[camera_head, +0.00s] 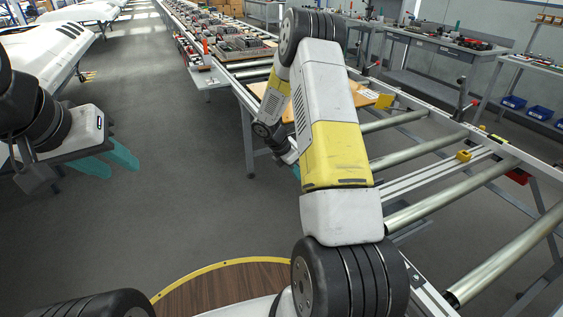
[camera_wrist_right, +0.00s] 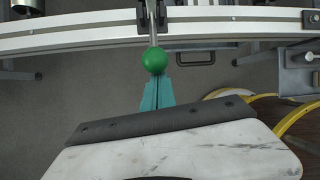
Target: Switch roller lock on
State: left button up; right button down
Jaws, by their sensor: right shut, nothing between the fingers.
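A lever with a round green knob (camera_wrist_right: 154,60) comes off the silver conveyor rail (camera_wrist_right: 85,35) in the right wrist view. I take it for the roller lock; in the head view my right arm hides that spot. My right gripper (camera_wrist_right: 157,92) has its teal fingers shut with nothing between them. Its tips are at the knob and partly covered by it; I cannot tell if they touch. In the head view only a bit of teal of my right gripper (camera_head: 297,171) shows beside the arm. My left gripper (camera_head: 122,162) is open and empty over the floor at the left.
The roller conveyor (camera_head: 435,190) runs along the right, with a wooden board (camera_head: 368,96) and a yellow block (camera_head: 463,156) on it. Workbenches (camera_head: 440,48) stand behind it. White car-body panels (camera_head: 45,52) stand at the far left. The grey floor between is clear.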

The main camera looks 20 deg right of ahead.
jog(key=d+r+y, duration=0.2)
jog(key=y, duration=0.1)
jog(key=d+r+y, duration=0.2)
jog(key=d+r, duration=0.1)
jog(key=w+d+r+g+y, duration=0.1)
jog(key=d+r+y, duration=0.1)
jog(key=y, duration=0.1)
jog(key=shift+d+r+y, duration=0.15)
jog(key=shift+y, duration=0.15)
jog(key=shift+w+d+r, duration=0.15)
jog(key=shift+d+r, duration=0.15)
jog(key=shift+d, duration=0.5)
jog(key=shift+w+d+r, duration=0.1)
jog(key=shift+d+r, duration=0.2)
jog(key=shift+d, duration=0.5)
jog(key=shift+d+r, duration=0.1)
jog(key=shift+d, duration=0.15)
jog(key=a+v, duration=0.1)
jog(key=v, duration=0.6)
jog(key=shift+r, duration=0.25)
jog(key=shift+w+a, duration=0.1)
jog(key=shift+a, duration=0.05)
